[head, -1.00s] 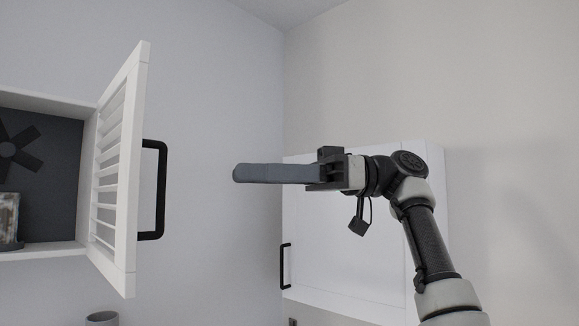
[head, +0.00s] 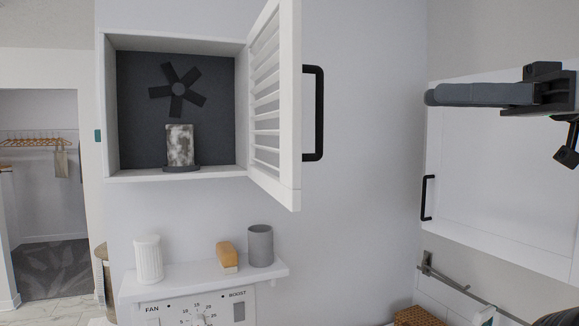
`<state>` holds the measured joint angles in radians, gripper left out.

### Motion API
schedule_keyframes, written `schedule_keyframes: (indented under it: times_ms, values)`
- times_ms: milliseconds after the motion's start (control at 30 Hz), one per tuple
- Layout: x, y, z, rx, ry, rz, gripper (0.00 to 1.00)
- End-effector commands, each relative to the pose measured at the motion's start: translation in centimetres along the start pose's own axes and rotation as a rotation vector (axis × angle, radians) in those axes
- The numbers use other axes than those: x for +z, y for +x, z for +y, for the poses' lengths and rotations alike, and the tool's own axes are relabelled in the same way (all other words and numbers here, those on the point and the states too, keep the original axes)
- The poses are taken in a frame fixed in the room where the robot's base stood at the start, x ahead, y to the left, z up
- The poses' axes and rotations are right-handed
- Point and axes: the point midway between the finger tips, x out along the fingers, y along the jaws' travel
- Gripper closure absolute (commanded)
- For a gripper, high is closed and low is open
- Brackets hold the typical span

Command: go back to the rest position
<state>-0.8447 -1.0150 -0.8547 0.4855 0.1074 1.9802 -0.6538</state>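My gripper (head: 432,97) is at the upper right of the head view, pointing left, in front of a closed white cabinet (head: 500,190). Its dark grey fingers are seen side-on and overlap, so the gap between them is hidden. I see nothing hanging from the fingers. Most of my arm is cut off by the right edge.
An open wall cabinet (head: 112,110) holds a fan (head: 180,89) and a marbled block (head: 180,146). Its louvred door (head: 290,100) stands out into the room. A shelf (head: 200,280) below carries a white ribbed cup (head: 148,260), a tan block (head: 227,256) and a grey cup (head: 260,246).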

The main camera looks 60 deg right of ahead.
Motion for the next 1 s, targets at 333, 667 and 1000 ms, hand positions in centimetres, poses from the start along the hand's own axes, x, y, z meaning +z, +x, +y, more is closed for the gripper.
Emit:
schedule_keyframes:
  times_ms: [333, 667, 1000]
  values:
    - [-2.1, 4.6, -3.0, -0.011, 0.007, -0.076, 0.72]
    - [0.3, 24.8, -13.8, 0.04, 0.065, -0.396, 0.72]
    - [19.7, 40.2, -20.4, 0.205, 0.149, -0.766, 0.72]
